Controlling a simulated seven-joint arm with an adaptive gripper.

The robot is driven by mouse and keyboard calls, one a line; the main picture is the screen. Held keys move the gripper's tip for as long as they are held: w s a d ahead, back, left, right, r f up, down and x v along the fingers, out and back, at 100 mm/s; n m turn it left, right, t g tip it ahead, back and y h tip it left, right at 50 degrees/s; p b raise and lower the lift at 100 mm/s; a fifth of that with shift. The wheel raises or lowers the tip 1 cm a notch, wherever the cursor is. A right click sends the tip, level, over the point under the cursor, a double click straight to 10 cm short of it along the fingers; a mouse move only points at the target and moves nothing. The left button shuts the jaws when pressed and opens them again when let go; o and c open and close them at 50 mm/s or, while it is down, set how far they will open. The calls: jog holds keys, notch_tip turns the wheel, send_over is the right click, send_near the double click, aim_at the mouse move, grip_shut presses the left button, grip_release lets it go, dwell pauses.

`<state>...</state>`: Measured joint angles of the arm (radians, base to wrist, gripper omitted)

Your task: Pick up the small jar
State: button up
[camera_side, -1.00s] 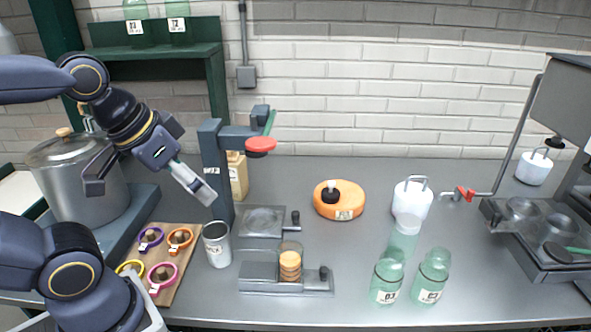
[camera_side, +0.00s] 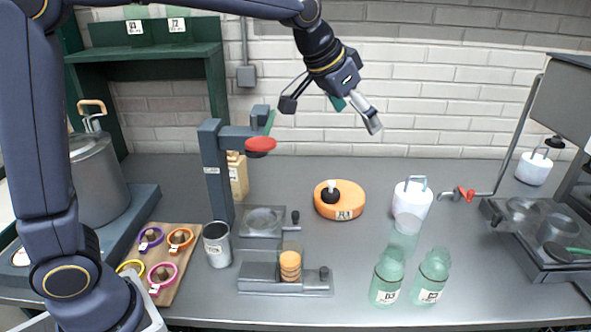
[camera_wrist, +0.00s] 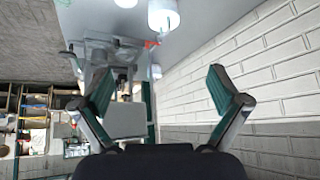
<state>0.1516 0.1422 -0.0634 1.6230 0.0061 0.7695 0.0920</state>
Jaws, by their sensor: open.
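Two green glass jars with white labels stand near the front of the bench in the side view, one on the left (camera_side: 387,277) and one on the right (camera_side: 432,277). A small clear jar with orange discs (camera_side: 290,264) sits in a grey metal fixture left of them. I cannot tell which is meant by the small jar. My gripper (camera_side: 330,110) is high above the bench, in front of the brick wall, well apart from all jars. Its fingers also show spread and empty in the wrist view (camera_wrist: 160,86). No jar shows clearly there.
A white jug (camera_side: 411,207) stands behind the green jars, with an orange round container (camera_side: 340,201) left of it. A post press (camera_side: 215,170), steel cup (camera_side: 217,245) and board of coloured rings (camera_side: 165,262) are at left. A dark machine (camera_side: 545,235) stands right.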

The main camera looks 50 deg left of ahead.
jog(key=w+d+f+g, duration=0.1)
jog(key=w+d+f, duration=0.4)
jog(key=f, duration=0.3)
jog(key=m+g, duration=0.1)
jog(key=g, duration=0.1)
send_near(402, 222)
jog(key=x, duration=0.9)
jog(key=shift+f, duration=0.4)
jog(key=x, duration=0.5)
jog(key=shift+w+d+f, duration=0.2)
jog(key=shift+f, duration=0.15)
jog(key=shift+c, duration=0.2)
jog(key=shift+r, duration=0.1)
jog(key=c, duration=1.3)
